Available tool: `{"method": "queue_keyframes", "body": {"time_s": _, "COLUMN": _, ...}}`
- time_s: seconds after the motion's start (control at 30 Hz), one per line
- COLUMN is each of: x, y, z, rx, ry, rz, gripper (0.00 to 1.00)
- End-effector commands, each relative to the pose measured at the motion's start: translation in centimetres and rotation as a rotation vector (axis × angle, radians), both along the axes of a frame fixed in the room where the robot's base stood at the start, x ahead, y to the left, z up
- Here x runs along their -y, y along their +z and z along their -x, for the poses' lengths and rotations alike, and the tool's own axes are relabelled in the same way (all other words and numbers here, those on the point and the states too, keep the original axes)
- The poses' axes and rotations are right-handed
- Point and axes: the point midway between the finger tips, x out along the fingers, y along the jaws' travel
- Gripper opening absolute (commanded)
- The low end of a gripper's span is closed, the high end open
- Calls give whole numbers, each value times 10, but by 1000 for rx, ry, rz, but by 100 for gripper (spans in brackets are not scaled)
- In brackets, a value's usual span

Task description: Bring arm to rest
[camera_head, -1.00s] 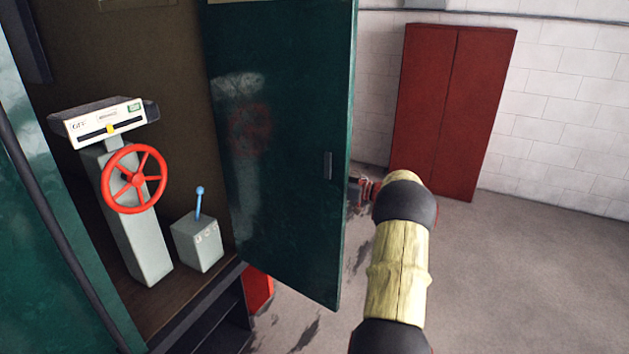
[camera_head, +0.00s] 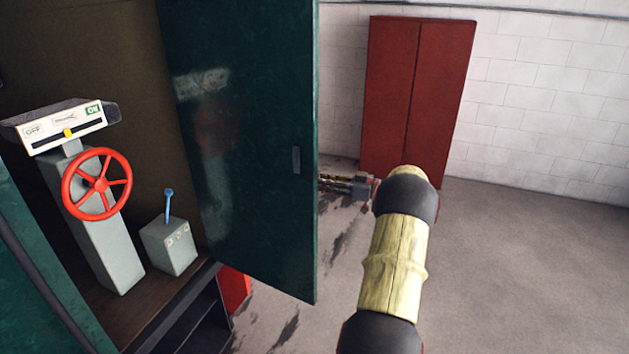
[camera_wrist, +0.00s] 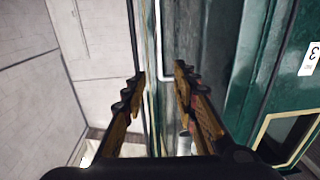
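My arm (camera_head: 396,255) reaches forward from the bottom of the head view, to the right of an open dark green door (camera_head: 250,150). My gripper (camera_head: 335,184) shows low beyond the door's free edge, and the door may hide its tips. In the wrist view my gripper (camera_wrist: 160,75) has its two fingers spread apart with nothing between them. Behind the fingers there are pale vertical pipes and a green panel (camera_wrist: 250,60).
Left of the door, a tram cab holds a red handwheel (camera_head: 97,184) on a grey column and a grey box (camera_head: 168,248) with a blue lever. A red cabinet (camera_head: 416,95) stands by the white wall. The floor (camera_head: 530,270) at right is clear.

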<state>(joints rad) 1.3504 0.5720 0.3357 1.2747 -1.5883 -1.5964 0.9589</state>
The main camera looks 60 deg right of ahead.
Motion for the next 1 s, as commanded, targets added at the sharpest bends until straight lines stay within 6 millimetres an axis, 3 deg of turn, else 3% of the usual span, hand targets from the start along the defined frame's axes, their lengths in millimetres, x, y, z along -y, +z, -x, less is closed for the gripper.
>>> {"method": "queue_keyframes", "body": {"time_s": 0.57, "x": 6, "y": -4, "z": -2, "rx": -5, "ry": -22, "rz": 47, "gripper": 29}}
{"method": "queue_keyframes", "body": {"time_s": 0.67, "x": 35, "y": -16, "z": -6, "rx": -39, "ry": -129, "rz": 122, "gripper": 29}}
{"method": "queue_keyframes", "body": {"time_s": 0.77, "x": 80, "y": -41, "z": -5, "rx": -96, "ry": -317, "rz": 179, "gripper": 29}}
{"method": "queue_keyframes", "body": {"time_s": 0.9, "x": 140, "y": -81, "z": 22, "rx": -227, "ry": -608, "rz": 213, "gripper": 29}}
{"method": "queue_keyframes", "body": {"time_s": 1.0, "x": 163, "y": -95, "z": 49, "rx": -343, "ry": -793, "rz": 224, "gripper": 29}}
